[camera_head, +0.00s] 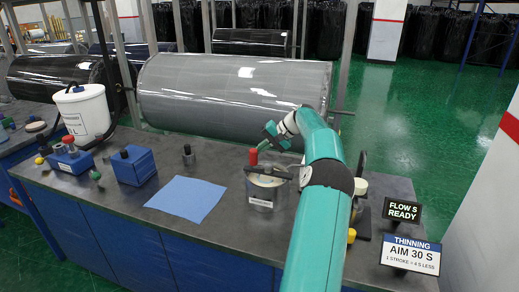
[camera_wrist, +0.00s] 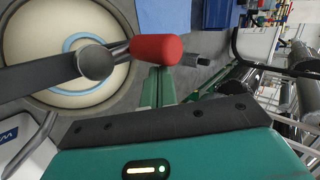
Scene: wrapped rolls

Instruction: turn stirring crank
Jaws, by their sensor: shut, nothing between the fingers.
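The stirring crank has a red handle (camera_wrist: 157,49) on a dark bar with a round grey joint (camera_wrist: 95,62). In the head view the red handle (camera_head: 253,157) stands upright above a metal pot (camera_head: 262,194) on the bench. The wrist view shows the pot's round cream-coloured top (camera_wrist: 42,28) with a blue ring under the crank bar. My gripper (camera_head: 265,143) is shut and empty, close by the red handle. In the wrist view its green fingers (camera_wrist: 158,88) lie just below the handle; I cannot tell whether they touch it.
A blue cloth (camera_head: 188,199) lies on the bench left of the pot. A blue block (camera_head: 133,166) and a white bucket (camera_head: 84,112) stand farther left. A large grey wrapped roll (camera_head: 230,95) lies behind. Signs reading "FLOW S READY" (camera_head: 403,209) and "AIM 30 S" (camera_head: 411,253) stand at right.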

